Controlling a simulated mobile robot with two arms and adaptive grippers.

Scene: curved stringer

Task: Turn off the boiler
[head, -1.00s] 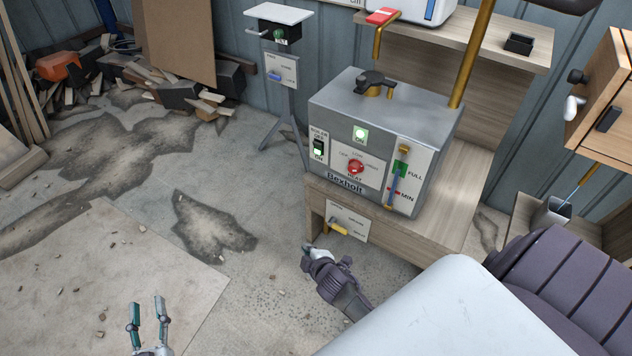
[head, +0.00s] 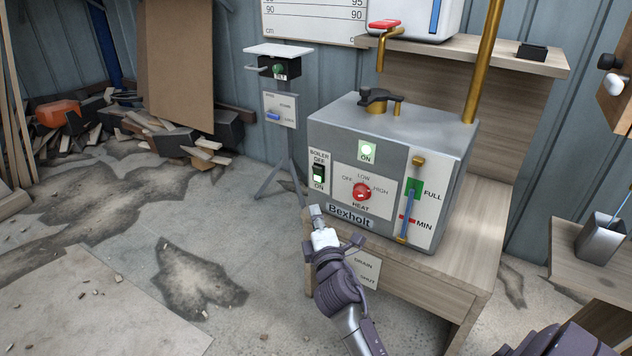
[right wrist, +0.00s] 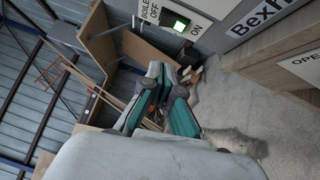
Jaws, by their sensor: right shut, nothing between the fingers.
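The grey Bexholt boiler (head: 336,131) stands on a wooden bench. Its black rocker switch (head: 318,172), labelled BOILER OFF above and ON below, has a lit green part at the ON end. The green ON lamp (head: 367,150) on the boiler is lit. The red HEAT knob (head: 362,191) sits to the right of the switch. My right gripper (head: 316,211) is shut and empty, just below the switch and apart from it. In the right wrist view its fingers (right wrist: 160,88) show below the lit switch (right wrist: 181,24). My left gripper is out of view.
A sight gauge (head: 412,200) marked FULL and MIN is on the boiler's right front. The wooden bench (head: 462,255) spreads below, with a DRAIN label on its front. A stand (head: 280,110) with a lever box is at the left.

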